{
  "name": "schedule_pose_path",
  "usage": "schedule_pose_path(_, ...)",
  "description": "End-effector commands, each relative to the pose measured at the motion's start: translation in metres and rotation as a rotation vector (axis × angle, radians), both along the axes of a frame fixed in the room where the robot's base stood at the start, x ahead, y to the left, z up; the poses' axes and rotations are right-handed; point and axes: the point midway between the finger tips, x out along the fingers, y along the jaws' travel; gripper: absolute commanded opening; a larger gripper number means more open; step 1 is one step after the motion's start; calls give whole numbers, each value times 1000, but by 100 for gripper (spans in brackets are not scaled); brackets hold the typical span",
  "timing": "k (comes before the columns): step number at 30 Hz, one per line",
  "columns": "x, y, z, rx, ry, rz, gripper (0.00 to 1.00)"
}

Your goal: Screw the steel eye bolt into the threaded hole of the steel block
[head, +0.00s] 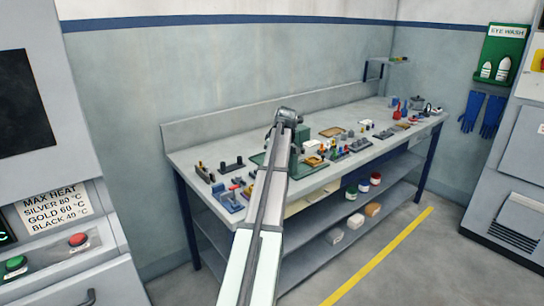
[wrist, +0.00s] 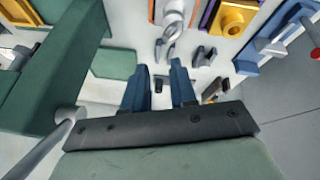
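My gripper (wrist: 158,65) points at the bench in the wrist view, with its two dark blue fingers apart and nothing clearly held between them. A small silver looped piece (wrist: 165,50), possibly the steel eye bolt, lies just beyond the fingertips. A small dark piece (wrist: 158,83) shows in the gap between the fingers; I cannot tell what it is. I cannot pick out the steel block or its threaded hole for sure. In the head view my arm reaches over the bench and hides the fingers and what is below them.
The grey workbench (head: 330,180) is crowded with small fixtures. In the wrist view a large green block (wrist: 62,70) stands close on the left. A yellow part (wrist: 232,18), a dark notched holder (wrist: 205,54) and a blue fixture (wrist: 265,45) lie beyond and to the right.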

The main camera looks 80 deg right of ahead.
Motion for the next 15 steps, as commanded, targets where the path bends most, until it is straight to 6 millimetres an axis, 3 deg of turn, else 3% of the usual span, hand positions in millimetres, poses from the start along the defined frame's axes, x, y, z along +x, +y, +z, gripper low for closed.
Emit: schedule_pose_path(15,3,-2,0,0,1,-492,26)
